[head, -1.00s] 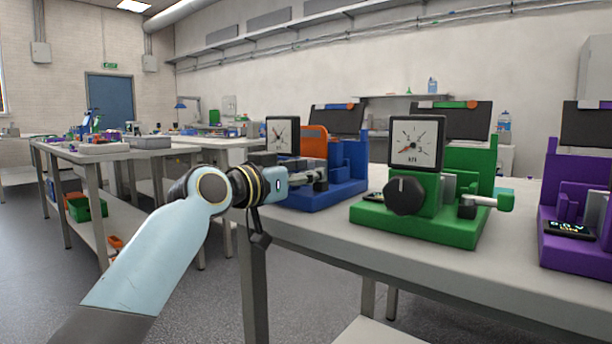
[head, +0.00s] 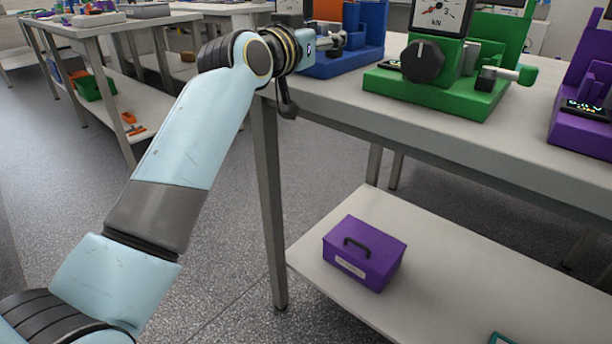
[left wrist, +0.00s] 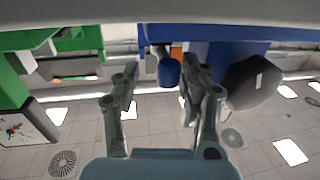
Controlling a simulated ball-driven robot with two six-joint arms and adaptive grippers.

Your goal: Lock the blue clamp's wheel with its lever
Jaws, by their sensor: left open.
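The blue clamp (head: 365,38) stands on the bench, its top cut off in the head view. My left gripper (head: 337,42) is in front of it, covering its wheel and lever there. In the left wrist view, which looks upside down, my left gripper (left wrist: 160,88) has its fingers apart. A blue round lever end (left wrist: 169,72) shows between the fingertips, nearer the right finger; I cannot tell whether they touch. The clamp's black wheel (left wrist: 251,82) with a white mark is right of the fingers. My right gripper is not in view.
A green clamp (head: 440,95) with a black wheel stands just right of the blue one, and a purple clamp (head: 585,125) farther right. A purple box (head: 365,252) sits on the shelf below. The bench's front edge (head: 400,140) is clear.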

